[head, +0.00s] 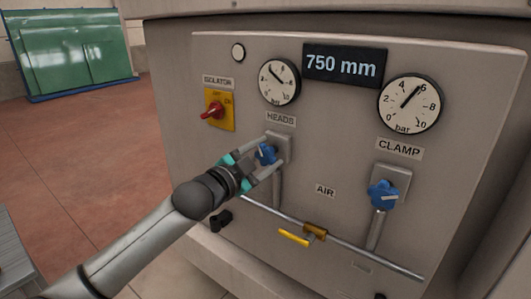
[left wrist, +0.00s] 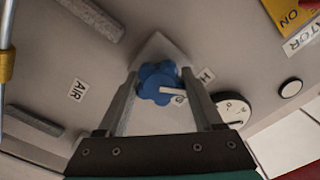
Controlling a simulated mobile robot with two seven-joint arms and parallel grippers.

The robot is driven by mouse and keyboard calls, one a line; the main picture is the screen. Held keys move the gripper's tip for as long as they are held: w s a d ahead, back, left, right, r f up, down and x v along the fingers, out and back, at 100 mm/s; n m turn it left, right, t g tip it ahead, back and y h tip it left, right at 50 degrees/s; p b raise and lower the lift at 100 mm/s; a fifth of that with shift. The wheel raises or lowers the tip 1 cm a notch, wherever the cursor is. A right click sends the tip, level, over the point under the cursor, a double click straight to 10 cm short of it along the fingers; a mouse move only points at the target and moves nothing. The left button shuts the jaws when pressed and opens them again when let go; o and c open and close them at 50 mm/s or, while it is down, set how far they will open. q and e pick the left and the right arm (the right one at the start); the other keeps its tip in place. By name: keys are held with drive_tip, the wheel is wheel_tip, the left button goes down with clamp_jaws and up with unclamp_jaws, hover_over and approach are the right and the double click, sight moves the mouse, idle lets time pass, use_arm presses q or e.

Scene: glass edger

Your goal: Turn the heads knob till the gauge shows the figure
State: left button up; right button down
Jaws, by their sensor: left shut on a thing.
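The blue heads knob (head: 266,154) sits under the HEADS label on the grey panel. My left gripper (head: 268,153) reaches it from the lower left, with its fingers closed on either side of the knob. In the left wrist view the knob (left wrist: 158,83) lies between the two fingers, and its white pointer mark shows. The heads gauge (head: 279,82) above has a white dial; its needle points to the upper left, but the exact figure is too small to read. My right gripper is not in view.
The clamp knob (head: 382,195) and clamp gauge (head: 410,103) are on the right. A red and yellow isolator switch (head: 214,110) is at the upper left. A pipe with a yellow valve lever (head: 295,238) crosses below. A display (head: 345,66) reads 750 mm.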

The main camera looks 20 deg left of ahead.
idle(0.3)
use_arm(q)
drive_tip(key=o, duration=1.4)
drive_tip(key=shift+c, duration=0.2)
drive_tip(key=b+v, duration=0.2)
drive_tip(key=v, duration=1.3)
drive_tip(key=shift+s+r, duration=0.1)
